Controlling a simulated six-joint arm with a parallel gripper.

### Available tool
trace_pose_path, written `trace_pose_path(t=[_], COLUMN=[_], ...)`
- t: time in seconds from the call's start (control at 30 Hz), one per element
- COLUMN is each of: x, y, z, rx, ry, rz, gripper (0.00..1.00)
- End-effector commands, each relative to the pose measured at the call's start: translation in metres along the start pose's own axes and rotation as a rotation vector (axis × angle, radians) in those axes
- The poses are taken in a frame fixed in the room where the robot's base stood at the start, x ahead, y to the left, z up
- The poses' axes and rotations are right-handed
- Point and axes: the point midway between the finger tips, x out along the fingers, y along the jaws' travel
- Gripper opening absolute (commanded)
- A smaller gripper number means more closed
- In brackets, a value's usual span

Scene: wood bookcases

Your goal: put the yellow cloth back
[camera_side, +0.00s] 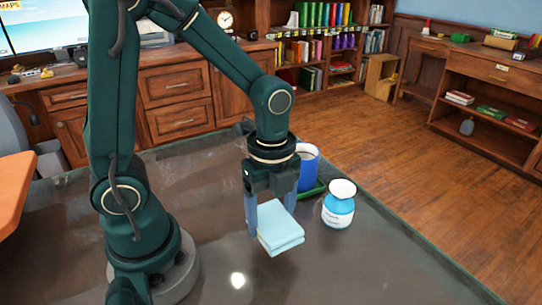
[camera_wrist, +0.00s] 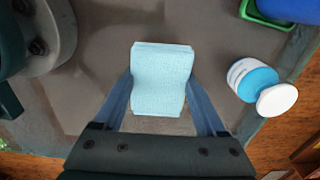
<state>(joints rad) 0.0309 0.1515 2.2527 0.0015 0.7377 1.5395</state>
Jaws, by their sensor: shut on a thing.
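A folded light blue cloth (camera_side: 281,236) is between the fingers of my gripper (camera_side: 270,212), over the dark table. In the wrist view, the cloth (camera_wrist: 161,85) shows as a pale block with one blue finger against each side. My gripper (camera_wrist: 161,78) is shut on it. I cannot tell whether the cloth's underside touches the table. No yellow cloth shows in either view.
A blue mug (camera_side: 308,168) stands on a green tray (camera_side: 314,190) behind my gripper. A white and blue jar (camera_side: 338,207) stands to the right of the cloth. The front of the dark table (camera_side: 330,275) is clear. Wood bookcases line the room behind.

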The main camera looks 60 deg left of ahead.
Motion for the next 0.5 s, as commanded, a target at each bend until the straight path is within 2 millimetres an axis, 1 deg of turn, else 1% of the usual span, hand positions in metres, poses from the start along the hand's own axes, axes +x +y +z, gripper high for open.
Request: trace_pose_path(t=[0.03, 0.17, 0.27, 0.4, 0.5], x=[0.004, 0.009, 0.016, 0.036, 0.046], y=[-0.001, -0.004, -0.004, -0.003, -0.003], z=[-0.007, -0.015, -0.016, -0.015, -0.015], rx=[0.006, 0.001, -0.002, -0.002, -0.002], ry=[0.000, 0.000, -0.001, -0.002, -0.002], rz=[0.004, 0.001, 0.003, 0.007, 0.004], gripper=[0.13, 0.13, 0.13, 0.13, 0.13])
